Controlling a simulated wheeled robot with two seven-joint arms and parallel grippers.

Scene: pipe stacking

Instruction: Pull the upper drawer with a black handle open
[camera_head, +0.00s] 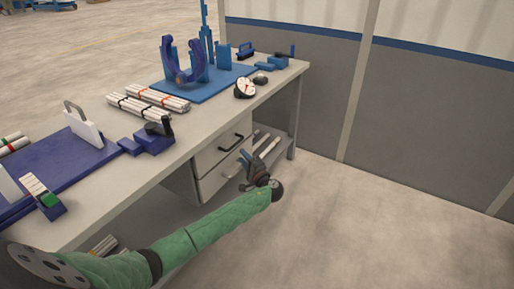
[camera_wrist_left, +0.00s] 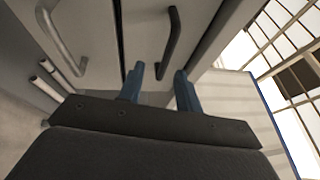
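The upper drawer (camera_head: 217,151) is set under the desk top and looks closed. Its black handle (camera_head: 231,143) shows in the head view, and the dark bar handle (camera_wrist_left: 172,42) shows upright in the wrist view. My left gripper (camera_head: 244,160) is in front of the drawer unit, to the right of and below the black handle in the head view. In the wrist view its two blue fingers (camera_wrist_left: 158,84) are apart with nothing between them, and the black handle lies just beyond the gap. My right gripper is not in view.
A lower drawer (camera_head: 213,182) sits below, with a lighter metal handle (camera_wrist_left: 64,42). The desk top (camera_head: 205,122) holds bundled pipes (camera_head: 140,107), a blue fixture (camera_head: 200,86) and a purple tray (camera_head: 75,165). The floor (camera_head: 350,220) to the right is clear.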

